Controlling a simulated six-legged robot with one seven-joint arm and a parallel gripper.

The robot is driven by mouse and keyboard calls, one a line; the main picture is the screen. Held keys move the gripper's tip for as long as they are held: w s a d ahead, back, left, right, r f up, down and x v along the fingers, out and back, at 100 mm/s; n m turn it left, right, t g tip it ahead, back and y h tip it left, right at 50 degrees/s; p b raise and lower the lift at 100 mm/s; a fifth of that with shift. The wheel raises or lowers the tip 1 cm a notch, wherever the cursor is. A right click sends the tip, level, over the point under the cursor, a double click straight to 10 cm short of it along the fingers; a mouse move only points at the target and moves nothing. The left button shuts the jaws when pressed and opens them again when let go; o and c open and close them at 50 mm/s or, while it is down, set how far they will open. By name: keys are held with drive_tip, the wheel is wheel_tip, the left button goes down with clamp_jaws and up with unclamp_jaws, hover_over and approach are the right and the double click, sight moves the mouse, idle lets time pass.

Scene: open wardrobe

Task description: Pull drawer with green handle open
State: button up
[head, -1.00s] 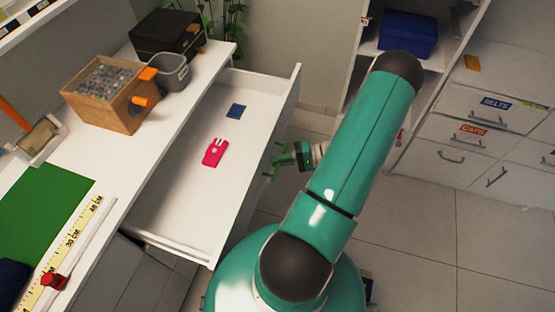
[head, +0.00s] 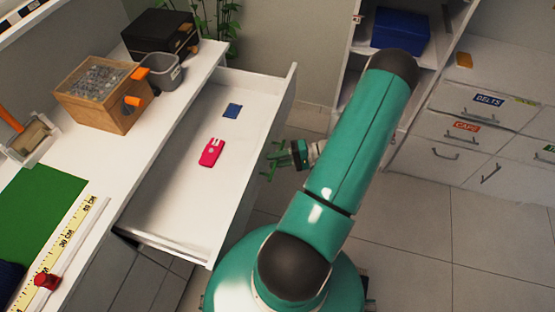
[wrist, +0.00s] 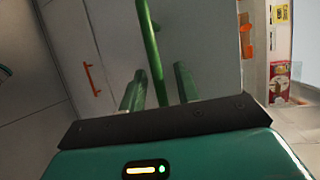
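The white drawer (head: 165,215) stands pulled far out from under the counter in the head view. It holds a pink-red object (head: 210,152) and a small dark blue one (head: 232,110). My gripper (head: 272,160) is outside the drawer front, low beside it. In the wrist view, a long green handle (wrist: 148,35) runs down between the two green fingers of my gripper (wrist: 160,88). The fingers are apart, with visible gaps on both sides of the handle. Whether either finger touches it from behind is hidden.
The counter (head: 150,100) holds a wooden box (head: 110,110), a grey bin (head: 162,72) and a black box (head: 160,35). A shelf with a blue box (head: 400,30) and white drawers (head: 470,120) stand right. Tiled floor (head: 410,240) is clear. An orange handle (wrist: 90,80) shows in the wrist view.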

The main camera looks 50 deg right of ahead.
drive_tip(key=shift+s, duration=0.1)
drive_tip(key=v, duration=1.3)
drive_tip(key=shift+s+d, duration=0.25)
drive_tip(key=shift+s, duration=0.05)
drive_tip(key=shift+r, duration=0.1)
drive_tip(key=w+a+r+n+g+h, duration=0.25)
drive_tip(key=w+a+r+g, duration=0.35)
drive_tip(key=w+a+r, duration=0.3)
drive_tip(key=w+a+r+n+g+h, duration=0.25)
drive_tip(key=w+a+r+g, duration=0.35)
drive_tip(key=r, duration=0.5)
drive_tip(key=s+a+r+n+t+h, duration=0.1)
drive_tip(key=a+r+t+h, duration=0.1)
drive_tip(key=a+r, duration=0.3)
drive_tip(key=s+a+r+n+t+h, duration=0.1)
drive_tip(key=a+r, duration=0.4)
drive_tip(key=a, duration=0.6)
drive_tip(key=s+a+r+n+t+h, duration=0.1)
drive_tip(key=a+r+n+t+h, duration=0.1)
drive_tip(key=a+r, duration=0.3)
drive_tip(key=a+n, duration=0.1)
drive_tip(key=a, duration=0.2)
drive_tip(key=shift+s+t+h, duration=0.25)
drive_tip(key=shift+t+h, duration=0.15)
